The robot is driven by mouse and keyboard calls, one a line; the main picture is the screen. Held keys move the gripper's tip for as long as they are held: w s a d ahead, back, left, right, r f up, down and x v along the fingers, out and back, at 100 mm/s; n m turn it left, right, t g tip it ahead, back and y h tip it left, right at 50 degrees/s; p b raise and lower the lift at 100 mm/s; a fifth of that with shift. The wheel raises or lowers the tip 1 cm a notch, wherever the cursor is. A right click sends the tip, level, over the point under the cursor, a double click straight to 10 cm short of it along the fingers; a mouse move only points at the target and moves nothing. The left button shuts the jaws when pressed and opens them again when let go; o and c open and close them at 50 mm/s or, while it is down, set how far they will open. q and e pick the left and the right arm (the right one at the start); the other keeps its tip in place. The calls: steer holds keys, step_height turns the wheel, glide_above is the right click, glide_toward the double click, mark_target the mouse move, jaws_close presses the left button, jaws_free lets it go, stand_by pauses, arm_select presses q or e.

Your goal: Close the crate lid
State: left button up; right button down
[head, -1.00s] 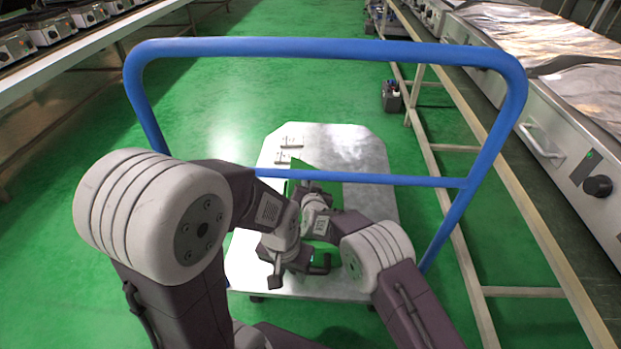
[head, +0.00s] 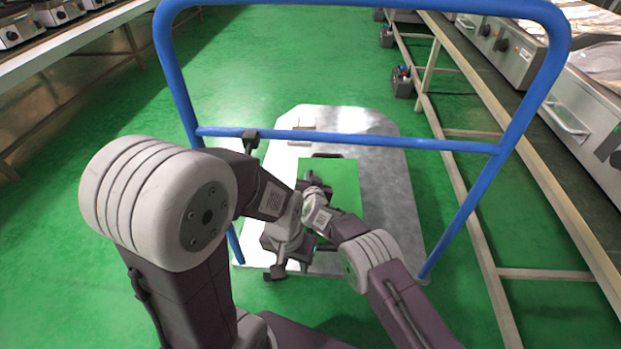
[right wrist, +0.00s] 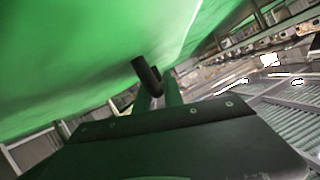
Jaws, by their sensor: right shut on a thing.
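A green flat panel, which looks like the crate lid (head: 343,182), shows in the head view on the cart, partly behind my arms. A dark handle (head: 326,156) shows at its far edge. In the right wrist view the green surface (right wrist: 90,50) fills the upper left. There my right gripper (right wrist: 158,92) is shut on a dark bar (right wrist: 147,75) that looks like a handle beside that surface. In the head view my right gripper (head: 309,184) is at the panel's left side, its fingertips unclear. My left gripper (head: 301,261) is lower, near the cart's front edge, its fingers apart.
The grey cart platform (head: 390,190) has a tall blue push bar (head: 350,140) between me and its far end. A bench frame (head: 470,200) runs along the right, a long table (head: 80,60) along the left. Green floor lies open beyond the cart.

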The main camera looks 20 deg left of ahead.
steer(key=shift+d+f, duration=0.1)
stand_by(0.3)
steer(key=c, duration=1.7)
jaws_free()
steer(key=shift+r+p, duration=0.2)
steer(key=shift+p, duration=0.1)
steer(key=p+v, duration=0.7)
steer(key=p, duration=0.3)
steer(key=shift+s+r+p, duration=0.15)
steer(key=shift+r+p, duration=0.1)
steer(key=shift+p, duration=0.1)
steer(key=shift+s+d+p, duration=0.4)
steer(key=shift+s+p, duration=0.2)
steer(key=shift+s, duration=0.1)
